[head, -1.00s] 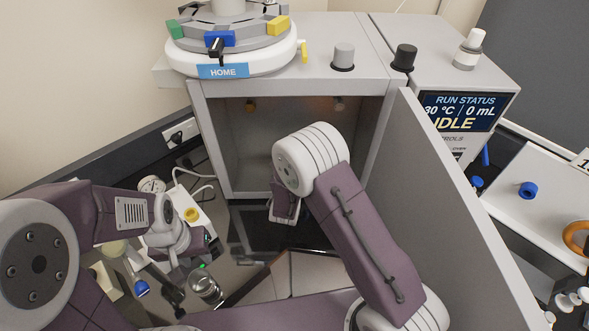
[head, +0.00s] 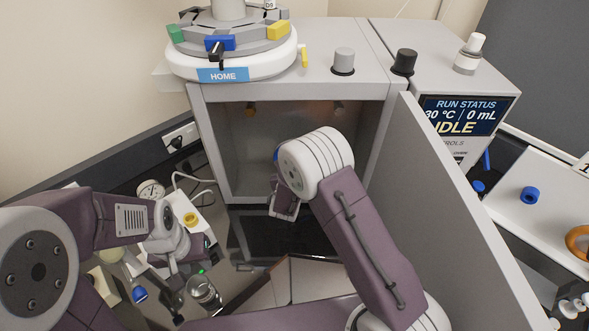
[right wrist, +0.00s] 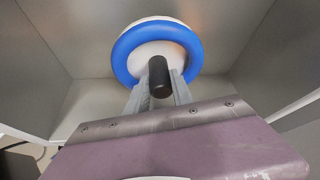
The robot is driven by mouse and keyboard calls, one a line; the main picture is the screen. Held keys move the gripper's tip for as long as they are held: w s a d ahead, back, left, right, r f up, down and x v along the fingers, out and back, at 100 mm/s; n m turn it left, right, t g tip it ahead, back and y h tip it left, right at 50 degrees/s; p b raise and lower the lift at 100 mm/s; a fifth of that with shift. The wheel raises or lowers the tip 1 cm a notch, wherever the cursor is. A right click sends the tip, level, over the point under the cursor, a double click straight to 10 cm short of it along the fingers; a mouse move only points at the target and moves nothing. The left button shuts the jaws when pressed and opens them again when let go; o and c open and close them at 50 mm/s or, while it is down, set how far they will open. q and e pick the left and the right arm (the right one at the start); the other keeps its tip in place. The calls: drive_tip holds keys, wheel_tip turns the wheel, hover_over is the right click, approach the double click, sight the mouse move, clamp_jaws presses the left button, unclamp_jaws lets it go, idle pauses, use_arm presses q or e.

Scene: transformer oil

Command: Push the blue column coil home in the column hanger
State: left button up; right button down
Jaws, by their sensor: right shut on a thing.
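The blue column coil (right wrist: 122,58) is a blue ring around a white disc with a black grip in the middle. In the right wrist view it faces me inside the grey cabinet chamber. My right gripper (right wrist: 160,92) is shut on the coil's black grip (right wrist: 158,76). In the head view only a blue sliver of the coil (head: 276,154) shows beside my right wrist. The column hanger is hidden behind the coil, so I cannot tell how far the coil sits on it. My left gripper (head: 172,268) is low at the left, apart from the coil; its fingers are unclear.
The cabinet chamber (head: 235,150) is open at the front. Its grey door (head: 460,220) stands swung out to the right of my right arm. A carousel marked HOME (head: 222,74) is on top. A glass beaker (head: 205,290) and other small items crowd the lower left.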

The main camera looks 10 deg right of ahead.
drive_tip(key=shift+w+d, duration=0.15)
drive_tip(key=shift+w, duration=0.7)
drive_tip(key=c, duration=1)
unclamp_jaws()
drive_tip(key=shift+w, duration=0.1)
drive_tip(key=shift+c, duration=0.2)
drive_tip(key=shift+s+r+b, duration=0.1)
drive_tip(key=shift+s+b, duration=0.25)
drive_tip(key=shift+b, duration=0.05)
drive_tip(key=b+v, duration=0.2)
drive_tip(key=v, duration=0.6)
drive_tip(key=shift+s+r, duration=0.2)
drive_tip(key=shift+w, duration=0.1)
